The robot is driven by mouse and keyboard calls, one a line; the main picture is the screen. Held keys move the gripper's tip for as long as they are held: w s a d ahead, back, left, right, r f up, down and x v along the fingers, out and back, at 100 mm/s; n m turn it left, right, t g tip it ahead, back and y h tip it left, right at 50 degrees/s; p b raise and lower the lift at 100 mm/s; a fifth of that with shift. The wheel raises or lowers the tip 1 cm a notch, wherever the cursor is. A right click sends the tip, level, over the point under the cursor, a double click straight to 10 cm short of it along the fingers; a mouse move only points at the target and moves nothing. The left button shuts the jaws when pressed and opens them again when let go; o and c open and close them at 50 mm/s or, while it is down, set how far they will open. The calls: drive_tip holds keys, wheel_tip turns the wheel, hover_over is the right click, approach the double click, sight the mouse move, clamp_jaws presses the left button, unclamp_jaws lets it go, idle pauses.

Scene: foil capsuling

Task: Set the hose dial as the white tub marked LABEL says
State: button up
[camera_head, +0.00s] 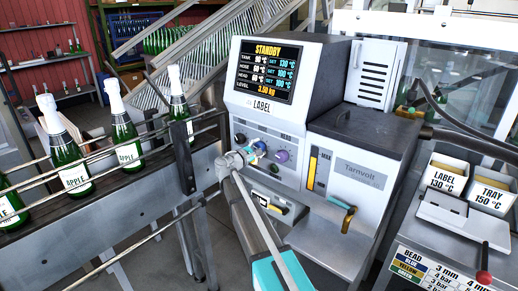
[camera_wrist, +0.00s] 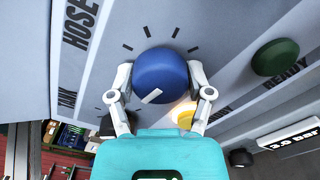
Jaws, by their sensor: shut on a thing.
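My gripper (camera_head: 248,155) is at the front panel of the white LABEL machine in the head view. In the wrist view its two fingers (camera_wrist: 160,88) are shut on a round blue dial (camera_wrist: 160,74), one on each side. The word HOSE is printed near the dial. The dial's white pointer mark faces down and slightly left in that picture, with black ticks around it. In the head view the dial (camera_head: 260,147) shows only partly, behind the fingers. The white tub marked LABEL (camera_head: 439,181) stands at the right and reads 130 °C.
The machine's screen (camera_head: 266,70) reads STANDBY; set values are 130 for tank and 100 for hose and head. A purple knob (camera_head: 283,156) sits right of my gripper. A second tub (camera_head: 487,198) reads TRAY 150 °C. Bottles (camera_head: 126,140) stand on the conveyor at left.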

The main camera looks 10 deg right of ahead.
drive_tip(key=shift+c, duration=1)
drive_tip(key=shift+m, duration=0.4)
drive_tip(key=m, duration=0.3)
drive_tip(key=shift+m, duration=2)
drive_tip(key=o, duration=1.1)
drive_tip(key=shift+o, duration=0.2)
